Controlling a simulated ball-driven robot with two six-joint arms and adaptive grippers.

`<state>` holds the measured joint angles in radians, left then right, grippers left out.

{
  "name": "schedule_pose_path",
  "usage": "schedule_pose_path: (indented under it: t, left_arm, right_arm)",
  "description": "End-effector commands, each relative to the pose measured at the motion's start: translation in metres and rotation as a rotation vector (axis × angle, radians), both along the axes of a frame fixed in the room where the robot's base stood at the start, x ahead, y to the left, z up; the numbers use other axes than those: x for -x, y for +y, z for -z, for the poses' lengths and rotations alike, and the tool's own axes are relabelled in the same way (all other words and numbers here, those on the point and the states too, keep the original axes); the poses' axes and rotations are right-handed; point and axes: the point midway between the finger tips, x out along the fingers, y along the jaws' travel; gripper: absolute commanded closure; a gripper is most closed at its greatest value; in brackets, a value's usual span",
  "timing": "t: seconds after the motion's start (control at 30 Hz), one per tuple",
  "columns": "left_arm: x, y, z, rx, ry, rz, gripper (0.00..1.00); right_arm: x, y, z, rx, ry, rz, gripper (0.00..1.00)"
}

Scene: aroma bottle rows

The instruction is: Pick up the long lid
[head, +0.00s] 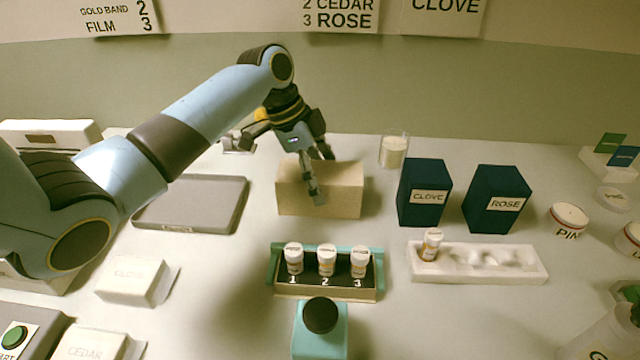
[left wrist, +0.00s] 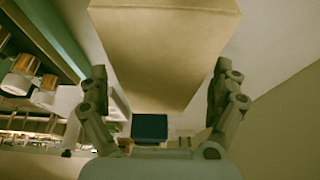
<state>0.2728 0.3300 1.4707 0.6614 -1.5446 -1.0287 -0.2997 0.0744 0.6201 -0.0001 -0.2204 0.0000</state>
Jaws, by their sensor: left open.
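The long lid is a plain tan block-like piece (head: 345,193) on the table behind the bottle rack. My left gripper (head: 321,176) points down over it, its fingers open around the lid's middle. In the left wrist view the lid (left wrist: 165,45) fills the top centre, between the two spread fingers (left wrist: 160,75), with a gap visible on each side. The lid still appears to rest on the table. Its underside is hidden. My right gripper is not in view.
A teal-edged rack (head: 326,290) with three numbered bottles stands in front of the lid. A grey tray (head: 190,205) lies left. A glass candle (head: 394,151) and dark CLOVE (head: 425,193) and ROSE (head: 497,199) boxes stand right. A white tray (head: 480,275) holds one bottle.

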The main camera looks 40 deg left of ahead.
Motion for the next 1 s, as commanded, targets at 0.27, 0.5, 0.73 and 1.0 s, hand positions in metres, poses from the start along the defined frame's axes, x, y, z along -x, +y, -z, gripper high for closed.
schedule_pose_path:
  t: [0.27,0.5,0.73,1.0]
  left_arm:
    - [0.0001,0.0,0.0033,0.0,0.0,0.0,0.04]
    - [0.0002,-0.0001,0.0034,0.0,0.0,0.0,0.09]
    - [0.0002,-0.0001,0.0033,0.0,0.0,0.0,0.39]
    - [0.0002,-0.0001,0.0032,0.0,0.0,0.0,0.64]
  right_arm:
    - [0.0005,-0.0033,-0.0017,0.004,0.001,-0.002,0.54]
    - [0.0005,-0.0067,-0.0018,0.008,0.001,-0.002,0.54]
    - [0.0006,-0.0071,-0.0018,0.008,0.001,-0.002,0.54]
    - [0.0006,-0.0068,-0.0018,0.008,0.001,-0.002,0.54]
